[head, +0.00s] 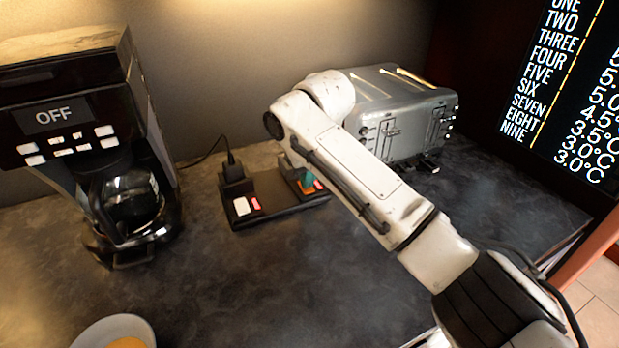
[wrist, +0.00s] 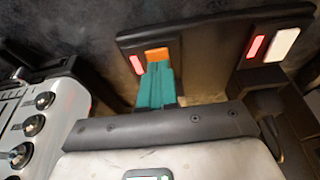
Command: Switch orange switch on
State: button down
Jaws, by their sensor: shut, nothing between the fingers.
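The orange switch (wrist: 157,54) sits on one end of a black power strip (wrist: 215,32) in the wrist view, with a red indicator (wrist: 137,64) beside it. My gripper (wrist: 158,72) has teal fingers, shut and empty, with their tips right at the near edge of the switch. I cannot tell whether they touch it or which way the switch is tilted. In the head view my gripper (head: 306,175) is over the right end of the strip (head: 275,204), and my arm and fingers partly cover the orange switch.
A white switch (head: 241,206) with a red indicator is on the strip's left end, beside a black plug (head: 232,170). A coffee maker (head: 90,130) stands left and a silver toaster (head: 405,115) right, close to my arm. A bowl (head: 115,332) is at front left. The front middle counter is clear.

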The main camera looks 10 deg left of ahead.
jog(key=shift+w+a+r, duration=0.1)
jog(key=shift+w+a, duration=0.05)
jog(key=shift+w, duration=0.1)
jog(key=shift+r, duration=0.1)
jog(key=shift+r+p, duration=0.25)
jog(key=shift+p, duration=0.15)
jog(key=p+v, duration=0.2)
jog(key=p, duration=0.1)
jog(key=p+v, duration=0.1)
jog(key=shift+w+a+r, duration=0.1)
jog(key=shift+w+r, duration=0.05)
jog(key=shift+r, duration=0.3)
jog(key=s+d+b+v, duration=0.1)
jog(key=v, duration=0.8)
jog(key=shift+s, duration=0.3)
jog(key=shift+f, duration=0.1)
